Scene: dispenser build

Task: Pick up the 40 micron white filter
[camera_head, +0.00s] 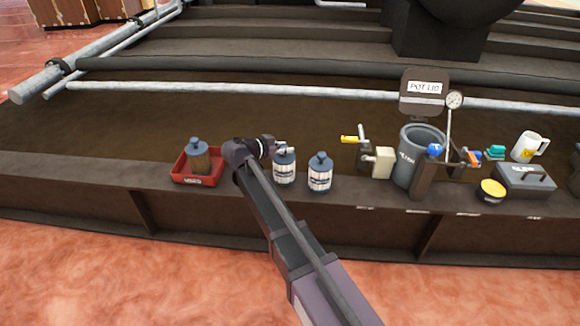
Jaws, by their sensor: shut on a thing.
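My gripper (286,149) is at the top of a white filter (284,170) with a dark blue-grey cap and is shut on its top. The filter is upright on or just above the ledge; I cannot tell which. A second, similar white filter (320,175) stands upright to its right, apart from my gripper, its cap knob in plain view. The print on both filters is too small to read, so I cannot tell which is the 40 micron one. My wrist and arm come from the lower right and hide the ledge left of the held filter.
A red tray (193,181) marked USED holds a brown filter (199,158) at left. To the right stand a valve with a yellow handle (350,139), a grey pot (405,172), a gauge (454,99), a white mug (528,147), a yellow-topped tin (491,191) and a grey box (525,180).

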